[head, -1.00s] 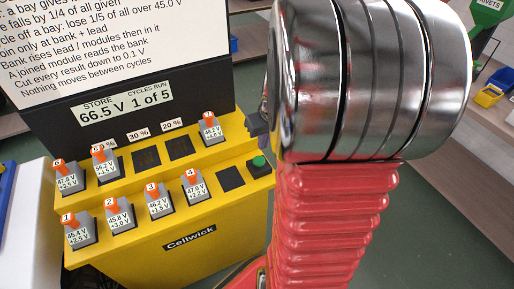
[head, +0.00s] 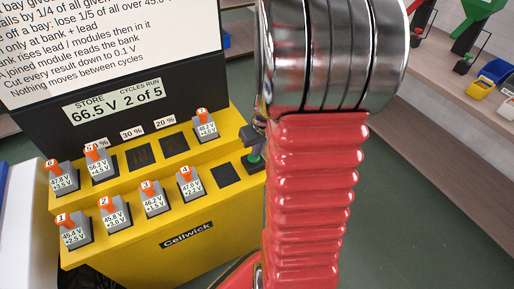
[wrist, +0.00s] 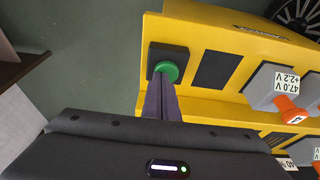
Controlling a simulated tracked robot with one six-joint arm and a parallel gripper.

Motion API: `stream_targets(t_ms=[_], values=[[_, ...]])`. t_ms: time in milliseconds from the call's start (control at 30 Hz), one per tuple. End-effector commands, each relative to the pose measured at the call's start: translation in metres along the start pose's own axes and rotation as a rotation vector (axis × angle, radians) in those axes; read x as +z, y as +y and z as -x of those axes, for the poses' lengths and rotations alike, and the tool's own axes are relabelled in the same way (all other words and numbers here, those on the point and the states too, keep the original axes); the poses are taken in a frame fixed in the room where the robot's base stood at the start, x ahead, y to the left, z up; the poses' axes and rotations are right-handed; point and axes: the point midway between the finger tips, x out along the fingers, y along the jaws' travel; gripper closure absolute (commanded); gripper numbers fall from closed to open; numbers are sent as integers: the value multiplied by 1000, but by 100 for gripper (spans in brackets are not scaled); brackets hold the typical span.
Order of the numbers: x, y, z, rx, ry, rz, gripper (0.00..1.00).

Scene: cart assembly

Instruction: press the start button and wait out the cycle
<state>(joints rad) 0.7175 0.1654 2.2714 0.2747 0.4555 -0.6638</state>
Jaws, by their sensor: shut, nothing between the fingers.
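The green start button (wrist: 167,70) sits on a black square plate at the right end of the yellow Cellwick cart (head: 145,258). It also shows in the head view (head: 254,159), partly hidden by my gripper. My gripper (wrist: 162,84) is shut and empty, its fingertips at the button's edge and seeming to touch it. In the head view my gripper (head: 253,146) reaches down onto the button from behind my arm. The cart's display (head: 114,100) reads STORE 66.5 V and CYCLES RUN 2 of 5.
Several grey modules with orange handles stand in two rows, such as module 4 (head: 192,187) and module 7 (head: 206,127). A rules board (head: 110,40) rises behind. A shelf with bins (head: 480,87) stands at right.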

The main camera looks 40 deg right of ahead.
Motion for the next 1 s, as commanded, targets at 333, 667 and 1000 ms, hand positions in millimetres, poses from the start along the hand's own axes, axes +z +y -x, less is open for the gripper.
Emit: stream_targets(t_ms=[333,667,1000], values=[[8,-2,-16,-3,-10,-1,100],[6,-1,-9,-2,-7,2,100],[-11,0,35,7,16,4,100]])
